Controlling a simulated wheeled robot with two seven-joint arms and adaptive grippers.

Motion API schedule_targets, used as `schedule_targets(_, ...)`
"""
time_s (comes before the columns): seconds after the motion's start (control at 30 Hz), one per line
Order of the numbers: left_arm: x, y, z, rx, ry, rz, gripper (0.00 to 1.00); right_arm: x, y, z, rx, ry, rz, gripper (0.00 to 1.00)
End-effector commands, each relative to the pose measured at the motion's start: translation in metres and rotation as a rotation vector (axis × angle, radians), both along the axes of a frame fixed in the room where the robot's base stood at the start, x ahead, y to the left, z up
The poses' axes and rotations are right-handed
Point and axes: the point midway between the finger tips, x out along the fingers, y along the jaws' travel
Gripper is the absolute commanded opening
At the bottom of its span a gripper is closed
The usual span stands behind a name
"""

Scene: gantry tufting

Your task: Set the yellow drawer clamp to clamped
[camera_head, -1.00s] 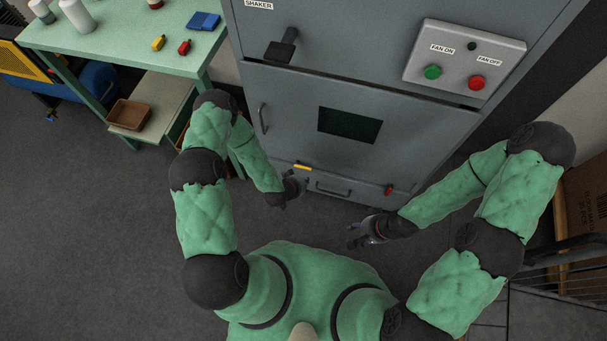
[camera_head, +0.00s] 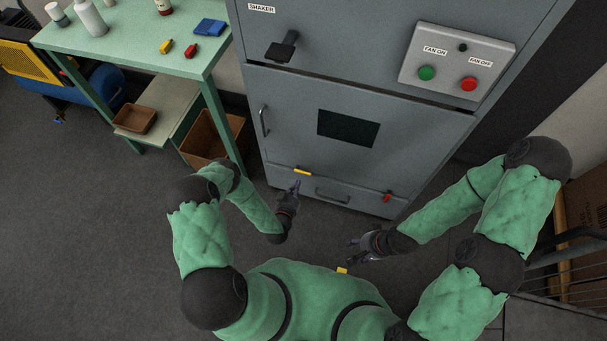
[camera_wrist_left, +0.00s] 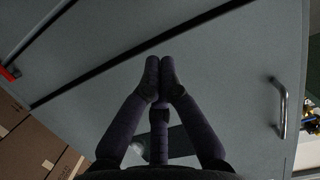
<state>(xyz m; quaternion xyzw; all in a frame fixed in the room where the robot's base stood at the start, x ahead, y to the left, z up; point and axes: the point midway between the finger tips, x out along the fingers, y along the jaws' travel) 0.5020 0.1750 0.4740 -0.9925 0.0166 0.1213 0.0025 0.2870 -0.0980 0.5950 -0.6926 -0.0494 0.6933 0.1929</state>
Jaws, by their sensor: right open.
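The yellow drawer clamp (camera_head: 302,171) is a small bar lying roughly along the seam above the bottom drawer of the grey cabinet (camera_head: 410,140). My left gripper (camera_head: 297,183) points up at the cabinet just below the clamp in the head view; I cannot tell whether it touches. In the left wrist view its fingertips (camera_wrist_left: 160,62) are together, with nothing visible between them. The yellow clamp cannot be made out in that view. My right gripper (camera_head: 350,250) is open and empty, in front of the cabinet, lower right of my left gripper.
A red clamp (camera_head: 387,197) sits right of the drawer handle (camera_head: 332,196). The door handle (camera_head: 264,120) is at the cabinet's left. A green table (camera_head: 130,50) stands at the left, with a brown bin (camera_head: 212,140) under it. The floor at left is clear.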

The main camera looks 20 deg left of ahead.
Motion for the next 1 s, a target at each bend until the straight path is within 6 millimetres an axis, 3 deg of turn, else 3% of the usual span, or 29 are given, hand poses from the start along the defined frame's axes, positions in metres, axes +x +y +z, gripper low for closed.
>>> schedule_targets(0.27, 0.009, 0.000, -0.003, 0.001, 0.000, -0.002, 0.00, 0.000, 0.000, -0.004, 0.000, 0.000, 0.000, 0.49)
schedule_targets(0.8, 0.101, -0.004, -0.027, 0.000, -0.001, -0.003, 0.00, 0.000, 0.000, -0.041, 0.000, 0.000, 0.000, 0.49)
schedule_targets(1.0, 0.097, -0.004, -0.056, -0.002, 0.004, 0.000, 0.00, 0.000, 0.000, -0.056, 0.000, 0.000, 0.000, 0.49)
